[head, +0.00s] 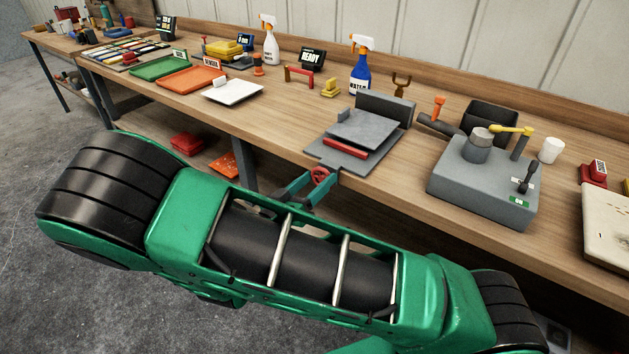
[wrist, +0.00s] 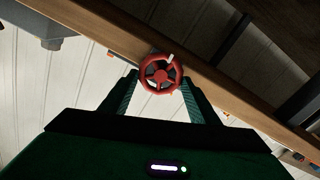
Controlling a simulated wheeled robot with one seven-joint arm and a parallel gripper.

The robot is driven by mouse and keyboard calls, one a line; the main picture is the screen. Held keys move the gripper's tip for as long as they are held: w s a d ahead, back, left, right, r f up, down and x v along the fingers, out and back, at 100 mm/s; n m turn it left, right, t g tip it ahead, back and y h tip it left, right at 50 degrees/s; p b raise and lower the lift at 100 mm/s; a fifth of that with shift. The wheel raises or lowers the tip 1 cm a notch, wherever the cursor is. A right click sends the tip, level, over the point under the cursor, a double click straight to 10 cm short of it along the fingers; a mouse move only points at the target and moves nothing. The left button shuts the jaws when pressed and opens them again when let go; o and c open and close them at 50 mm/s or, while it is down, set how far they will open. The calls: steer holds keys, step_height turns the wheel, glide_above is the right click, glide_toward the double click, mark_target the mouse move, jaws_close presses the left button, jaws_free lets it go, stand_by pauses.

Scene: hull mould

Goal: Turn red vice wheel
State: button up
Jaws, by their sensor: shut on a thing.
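The red vice wheel (head: 319,175) sits at the front edge of the bench, below the grey vice (head: 340,155). A red bar lies in the vice between its grey plates. In the wrist view the wheel (wrist: 160,74) is round and spoked, with a small white handle at its upper right. My gripper (head: 312,182) reaches up to the wheel from the front. In the wrist view my gripper (wrist: 160,88) has one green finger on each side of the wheel and is shut on it. My arm hides part of the bench front.
The wooden bench (head: 290,115) runs across the view. A grey block with a yellow lever (head: 480,185) stands to the right of the vice. A white tray (head: 233,91), an orange tray (head: 190,79) and a blue spray bottle (head: 361,72) stand to the left and behind.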

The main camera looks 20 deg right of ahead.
steer(key=shift+a+f+m, duration=0.2)
steer(key=shift+f+m, duration=0.05)
steer(key=shift+m, duration=0.25)
steer(key=shift+o, duration=0.2)
steer(key=o, duration=0.8)
steer(key=shift+w, duration=0.1)
steer(key=shift+r, duration=0.1)
steer(key=shift+d, duration=0.1)
steer(key=v, duration=1.1)
